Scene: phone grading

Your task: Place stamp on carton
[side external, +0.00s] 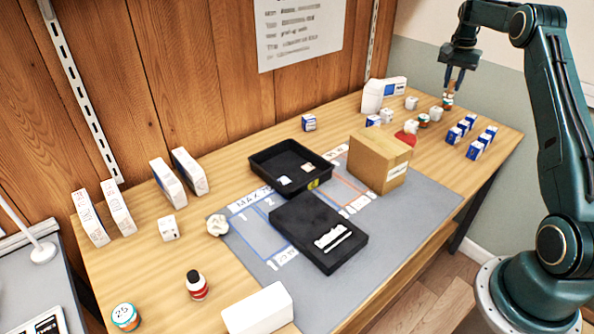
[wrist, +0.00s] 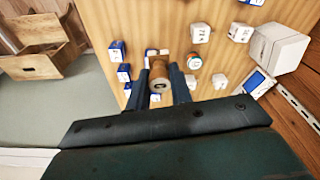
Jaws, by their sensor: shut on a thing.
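My gripper (side external: 453,82) is at the far right end of the table, pointing down, with its fingers closed on a small brown wooden stamp (side external: 449,92). In the wrist view the stamp (wrist: 159,72) sits between the two dark fingers (wrist: 160,82), with a pale round end facing the camera. Whether its lower end touches the table is unclear. The brown cardboard carton (side external: 372,165) stands upright on the grey mat, to the left of and nearer than my gripper, with a white label on its front. A brown box shape (wrist: 35,62) shows at the wrist view's left.
Several blue-and-white boxes (side external: 473,151), white cubes (side external: 411,103) and a small round jar (side external: 424,120) stand close around my gripper. A black tray (side external: 262,175) and a black flat case (side external: 292,222) lie on the mat (side external: 425,205). Bare mat lies right of the carton.

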